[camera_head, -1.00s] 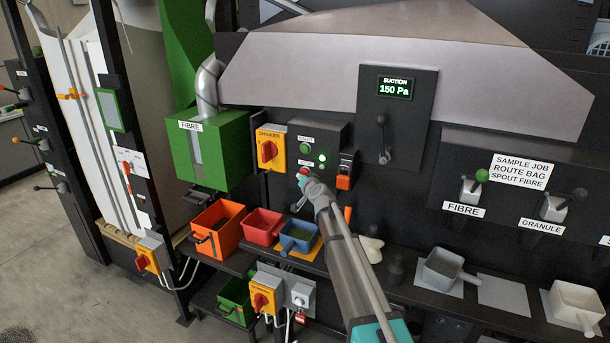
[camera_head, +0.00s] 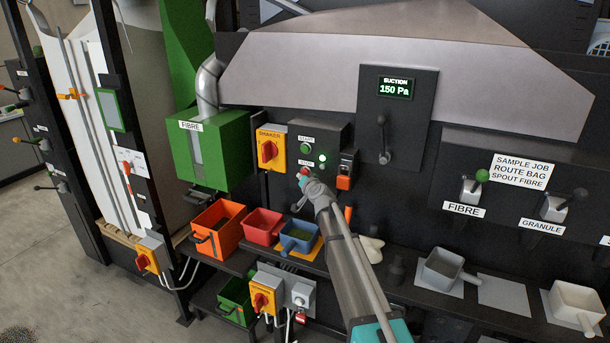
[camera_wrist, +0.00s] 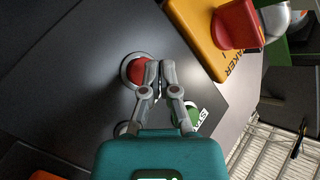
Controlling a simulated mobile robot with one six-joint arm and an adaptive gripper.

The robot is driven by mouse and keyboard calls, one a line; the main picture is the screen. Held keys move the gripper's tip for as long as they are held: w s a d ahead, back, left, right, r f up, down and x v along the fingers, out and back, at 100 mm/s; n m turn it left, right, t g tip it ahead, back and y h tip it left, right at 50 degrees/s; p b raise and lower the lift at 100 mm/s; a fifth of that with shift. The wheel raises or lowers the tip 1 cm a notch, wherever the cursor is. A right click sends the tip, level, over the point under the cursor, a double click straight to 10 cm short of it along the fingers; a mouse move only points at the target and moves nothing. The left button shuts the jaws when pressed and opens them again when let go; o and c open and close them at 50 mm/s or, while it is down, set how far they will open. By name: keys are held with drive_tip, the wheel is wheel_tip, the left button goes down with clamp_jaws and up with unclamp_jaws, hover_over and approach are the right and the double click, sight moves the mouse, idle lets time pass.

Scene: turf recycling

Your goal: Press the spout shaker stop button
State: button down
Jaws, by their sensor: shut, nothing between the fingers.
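The red stop button (camera_head: 304,171) is on the dark control box, below the green start button (camera_head: 305,147). A small green lamp (camera_head: 322,158) glows beside them. My gripper (camera_head: 305,182) is shut and empty, with its tip just below and in front of the red button. In the wrist view the red button (camera_wrist: 138,72) sits in a pale ring, and my closed fingertips (camera_wrist: 160,72) overlap its right edge. Whether they touch it, I cannot tell. The green button (camera_wrist: 192,113) is partly hidden behind a finger.
A yellow shaker switch (camera_head: 271,149) with a red knob is left of the box. An orange-red lever unit (camera_head: 345,172) is close on the right. Orange (camera_head: 217,226), red (camera_head: 262,226) and blue (camera_head: 300,236) bins stand on the shelf below.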

drive_tip(key=shift+w, duration=0.15)
drive_tip(key=shift+w+d, duration=0.15)
drive_tip(key=shift+w, duration=0.15)
drive_tip(key=shift+w+d, duration=0.15)
drive_tip(key=shift+w, duration=0.3)
idle(1.1)
drive_tip(key=shift+s, duration=0.1)
idle(0.3)
drive_tip(key=shift+s+a, duration=0.3)
drive_tip(key=shift+s, duration=0.45)
drive_tip(key=shift+s, duration=0.1)
drive_tip(key=shift+s+a, duration=0.3)
drive_tip(key=shift+s, duration=0.45)
drive_tip(key=shift+s+a, duration=0.25)
drive_tip(key=shift+s, duration=0.5)
drive_tip(key=shift+s+a, duration=0.3)
drive_tip(key=shift+s, duration=0.45)
